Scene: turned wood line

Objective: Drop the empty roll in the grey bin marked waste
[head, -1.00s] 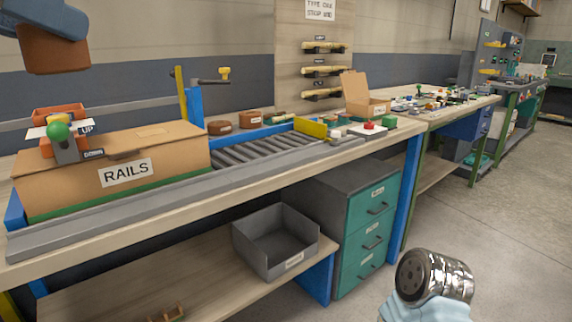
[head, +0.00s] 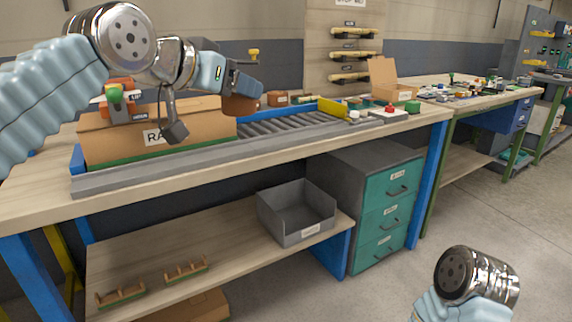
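My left gripper (head: 243,82) reaches over the bench from the left and is shut on a brown roll (head: 240,104), likely the empty roll. The roll is in the air above the conveyor's left part, and the gripper partly hides it. The grey bin (head: 283,234) stands on the lower shelf, below and right of the roll. It is open-topped, looks empty and has a white label too small to read. My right arm shows at the lower right, with its gripper out of view.
A cardboard box marked RAILS (head: 105,147) stands on the bench (head: 300,148), with a tape dispenser on top. The bench top overhangs the shelf (head: 225,262) with the bin. A drawer cabinet (head: 355,205) stands right of the bin. Small wooden racks (head: 186,270) lie on the shelf's left.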

